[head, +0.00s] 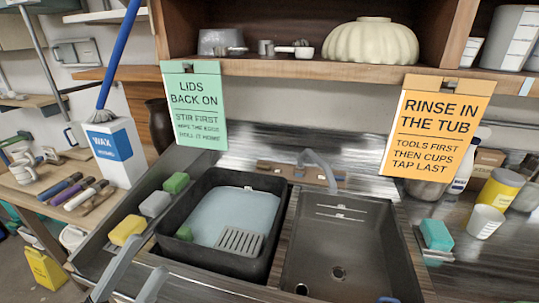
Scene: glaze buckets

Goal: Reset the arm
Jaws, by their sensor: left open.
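My left gripper (152,255) shows at the bottom left as two grey fingers pointing up and inward. The fingers are apart, with nothing seen between them. They are near the left front corner of the black tub (165,240). The rest of the left arm is cut off by the lower edge.
The tub holds pale water (235,210) and a grey slotted piece (239,241). A dark sink (335,240) is right of it. Yellow (126,230), grey (155,204) and green (176,183) sponges line the left ledge. Green (193,105) and orange (438,126) signs hang above.

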